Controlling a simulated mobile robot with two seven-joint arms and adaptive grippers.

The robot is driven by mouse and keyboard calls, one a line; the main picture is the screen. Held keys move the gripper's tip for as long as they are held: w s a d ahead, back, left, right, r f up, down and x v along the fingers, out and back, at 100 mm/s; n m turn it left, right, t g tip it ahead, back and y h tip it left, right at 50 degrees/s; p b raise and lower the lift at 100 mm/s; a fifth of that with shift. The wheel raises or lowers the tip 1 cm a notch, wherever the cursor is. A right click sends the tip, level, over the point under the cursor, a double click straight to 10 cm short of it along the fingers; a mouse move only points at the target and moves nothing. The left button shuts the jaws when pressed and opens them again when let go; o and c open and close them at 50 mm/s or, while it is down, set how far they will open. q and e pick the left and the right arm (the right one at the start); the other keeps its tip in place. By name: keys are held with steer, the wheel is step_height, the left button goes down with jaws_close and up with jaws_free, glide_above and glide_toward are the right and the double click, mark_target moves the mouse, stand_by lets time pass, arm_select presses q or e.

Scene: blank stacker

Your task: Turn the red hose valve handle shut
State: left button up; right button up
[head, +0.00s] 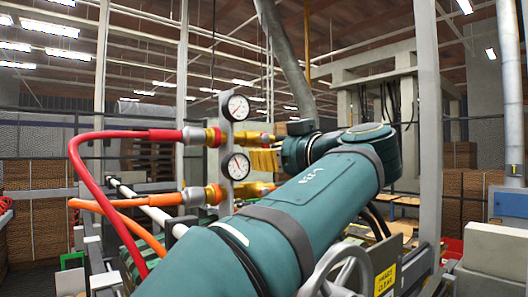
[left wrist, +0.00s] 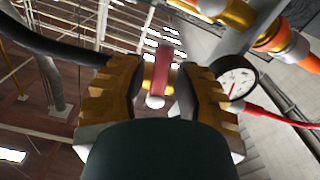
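The red valve handle (left wrist: 161,72) shows in the left wrist view as a short upright bar between the two yellow fingers of my left gripper (left wrist: 158,88). The fingers are apart, with a visible gap on each side of the handle. In the head view my left gripper (head: 265,160) points left at the valve panel, between the upper brass fitting (head: 255,138) and the lower brass fitting (head: 252,190). The handle is hidden there. The red hose (head: 85,165) joins the panel through an upper coupling (head: 197,136). My right gripper is not in view.
Two gauges, an upper (head: 238,107) and a lower (head: 238,166), sit on the grey panel close to the gripper. An orange hose (head: 140,225) joins below. A handwheel (head: 340,268) and yellow sign (head: 385,280) stand at the lower right.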

arm_select(q)
steer(key=shift+w+a, duration=0.25)
steer(key=shift+w, duration=0.15)
jaws_close()
steer(key=shift+s+a+m, duration=0.15)
steer(key=shift+m, duration=0.55)
jaws_free()
